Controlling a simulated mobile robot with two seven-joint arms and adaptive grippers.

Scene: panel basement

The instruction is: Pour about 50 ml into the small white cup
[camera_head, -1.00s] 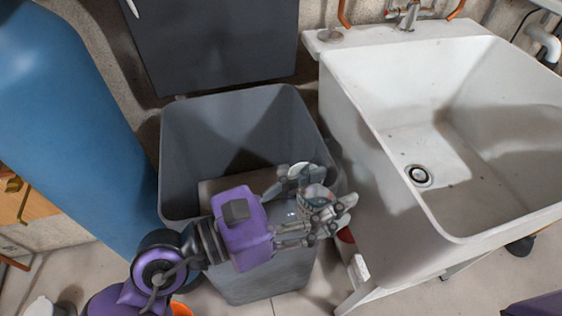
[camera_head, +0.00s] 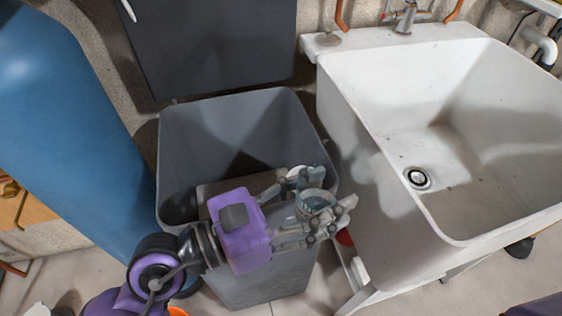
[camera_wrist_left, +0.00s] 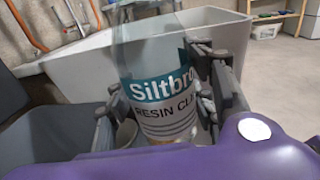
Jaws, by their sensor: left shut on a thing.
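My left gripper (camera_head: 316,210) is shut on a clear container with a teal and white label. In the wrist view the container (camera_wrist_left: 160,95) stands roughly upright between the fingers, and its label reads "Siltbro…" and "RESIN CL…". My right gripper is not in view.
The open grey bin (camera_head: 185,135) lies under and behind my left gripper. A white sink (camera_head: 345,120) with a drain stands to the right. A big blue cylinder (camera_head: 65,120) stands at left, and a dark grey panel (camera_head: 210,45) is behind the bin.

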